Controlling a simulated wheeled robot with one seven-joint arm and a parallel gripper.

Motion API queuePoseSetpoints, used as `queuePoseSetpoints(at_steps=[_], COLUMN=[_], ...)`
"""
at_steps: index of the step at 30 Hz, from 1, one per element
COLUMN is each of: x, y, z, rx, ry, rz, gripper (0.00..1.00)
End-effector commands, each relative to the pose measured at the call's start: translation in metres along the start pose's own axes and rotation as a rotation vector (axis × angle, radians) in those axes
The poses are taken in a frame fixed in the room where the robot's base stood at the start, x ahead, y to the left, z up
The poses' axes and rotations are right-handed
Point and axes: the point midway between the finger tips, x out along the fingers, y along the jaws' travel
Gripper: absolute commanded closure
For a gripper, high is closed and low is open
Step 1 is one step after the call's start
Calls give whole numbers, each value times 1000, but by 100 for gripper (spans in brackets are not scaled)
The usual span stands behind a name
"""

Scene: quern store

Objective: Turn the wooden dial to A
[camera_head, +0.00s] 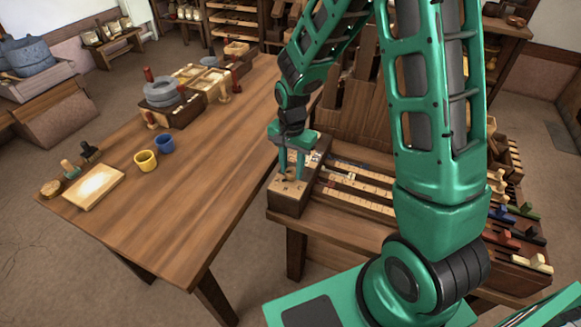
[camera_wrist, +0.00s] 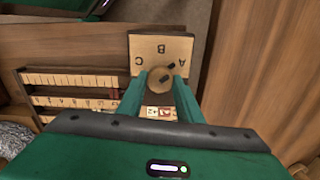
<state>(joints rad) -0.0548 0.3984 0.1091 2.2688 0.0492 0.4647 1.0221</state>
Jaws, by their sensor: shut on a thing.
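The wooden dial (camera_wrist: 156,85) is a round knob on a pale panel (camera_wrist: 150,43) lettered C, B and A. Its dark marks slant toward the upper right in the wrist view, on the side of the A; the exact setting is hard to tell. My gripper (camera_wrist: 159,88) has its green fingers on either side of the dial and is shut on it. In the head view my gripper (camera_head: 291,172) reaches down to the wooden box (camera_head: 289,202) at the bench's left end. The dial is mostly hidden there by the fingers.
Slotted rails (camera_head: 362,191) and several coloured levers (camera_head: 510,240) lie right of the box. The large table (camera_head: 200,170) at left carries a yellow cup (camera_head: 146,161), a blue cup (camera_head: 165,144), a pale board (camera_head: 93,187) and a grey quern (camera_head: 161,92). Its middle is clear.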

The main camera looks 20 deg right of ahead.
Motion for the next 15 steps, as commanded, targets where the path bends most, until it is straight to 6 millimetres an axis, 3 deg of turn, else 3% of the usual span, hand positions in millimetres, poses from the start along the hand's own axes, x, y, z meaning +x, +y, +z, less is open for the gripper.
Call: queuePoseSetpoints(at_steps=[15], x=[-2], y=[-2], z=[-4], rx=[159], ry=[7], rz=[-7], gripper=[90])
